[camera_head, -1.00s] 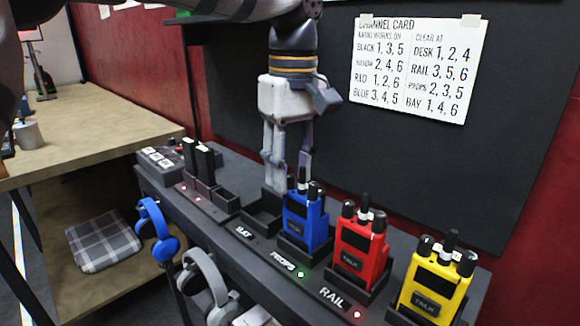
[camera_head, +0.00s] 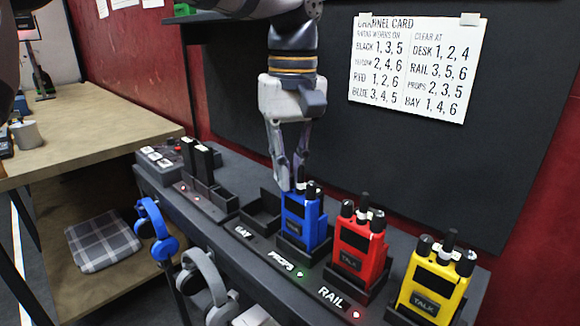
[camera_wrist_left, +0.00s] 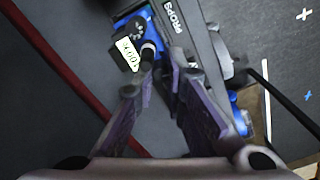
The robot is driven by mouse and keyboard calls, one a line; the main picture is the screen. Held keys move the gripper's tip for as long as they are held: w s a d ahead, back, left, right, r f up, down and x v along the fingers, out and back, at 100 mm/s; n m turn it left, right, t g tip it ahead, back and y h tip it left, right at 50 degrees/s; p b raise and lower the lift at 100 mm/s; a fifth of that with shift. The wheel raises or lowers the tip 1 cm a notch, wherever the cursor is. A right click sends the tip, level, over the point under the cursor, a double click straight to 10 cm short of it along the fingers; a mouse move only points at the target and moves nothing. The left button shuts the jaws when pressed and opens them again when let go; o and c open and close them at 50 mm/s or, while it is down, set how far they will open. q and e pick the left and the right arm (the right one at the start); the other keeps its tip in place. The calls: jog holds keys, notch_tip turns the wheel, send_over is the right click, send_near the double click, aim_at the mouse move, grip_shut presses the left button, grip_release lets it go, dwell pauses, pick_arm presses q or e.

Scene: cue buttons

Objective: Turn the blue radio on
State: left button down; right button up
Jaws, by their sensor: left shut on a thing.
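The blue radio (camera_head: 303,220) stands upright in its dock beside the PROPS label (camera_head: 281,260), with black parts on top. A green light (camera_head: 300,274) glows in front of it. My left gripper (camera_head: 291,186) points down at the radio's top, its fingers closed in on a black knob there. In the left wrist view, the radio (camera_wrist_left: 125,27) is at the top, and the knob (camera_wrist_left: 148,50) shows between the fingertips (camera_wrist_left: 160,72). The fingers partly hide the contact, and the radio's switch position cannot be read. My right gripper is not in view.
A red radio (camera_head: 359,250) and a yellow radio (camera_head: 435,282) stand in docks to the right. A channel card (camera_head: 417,68) hangs behind. Blue headphones (camera_head: 155,230) hang at the shelf's front.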

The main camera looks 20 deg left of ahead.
aim_at(292, 175)
pick_arm(q)
jog(key=c, duration=1.6)
grip_release()
jog(key=shift+r, duration=0.15)
notch_tip(292, 175, up, 12)
jog(key=shift+w+d, duration=0.1)
